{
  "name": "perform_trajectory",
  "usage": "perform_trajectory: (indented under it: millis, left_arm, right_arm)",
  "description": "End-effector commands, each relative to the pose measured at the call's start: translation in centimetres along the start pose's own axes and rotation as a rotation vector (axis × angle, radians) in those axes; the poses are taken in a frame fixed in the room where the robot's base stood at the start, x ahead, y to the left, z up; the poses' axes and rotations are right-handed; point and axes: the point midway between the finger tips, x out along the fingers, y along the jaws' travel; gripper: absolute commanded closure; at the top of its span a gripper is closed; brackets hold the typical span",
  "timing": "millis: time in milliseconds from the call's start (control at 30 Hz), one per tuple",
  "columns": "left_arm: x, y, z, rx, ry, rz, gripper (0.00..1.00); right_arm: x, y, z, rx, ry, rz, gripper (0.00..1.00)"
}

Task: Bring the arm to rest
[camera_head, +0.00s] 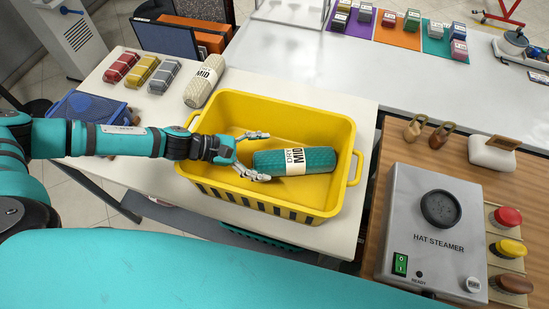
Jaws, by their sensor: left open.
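My left arm reaches in from the left, and its gripper (262,156) is open over the yellow crate (338,115). Its two fingers spread toward a teal rolled bundle (320,160) with a white "DRY MID" label, which lies inside the crate toward the right. The lower fingertip is close to the bundle's left end; I cannot tell whether it touches. Nothing is held between the fingers. My right gripper is not in the view.
A cream bundle (202,85) and red (121,67), yellow (141,71) and grey (164,75) packets lie on the white table behind the crate. A blue bin (85,108) stands left. The hat steamer (432,225) is at right. Coloured mats with small items lie at the back.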

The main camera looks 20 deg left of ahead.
Motion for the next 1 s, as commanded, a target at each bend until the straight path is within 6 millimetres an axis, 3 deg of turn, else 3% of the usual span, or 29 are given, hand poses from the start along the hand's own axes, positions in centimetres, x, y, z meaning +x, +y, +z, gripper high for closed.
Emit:
perform_trajectory:
  millis: [133,667,1000]
  left_arm:
    - [-0.8,0.0,0.0,0.001,0.000,0.000,0.12]
    - [-0.9,0.0,0.1,0.000,0.000,-0.001,0.12]
    - [-3.1,1.4,4.3,0.000,0.000,-0.001,0.12]
  right_arm:
    - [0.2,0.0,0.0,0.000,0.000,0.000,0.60]
    - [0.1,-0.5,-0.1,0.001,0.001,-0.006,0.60]
    - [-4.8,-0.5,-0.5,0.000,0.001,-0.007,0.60]
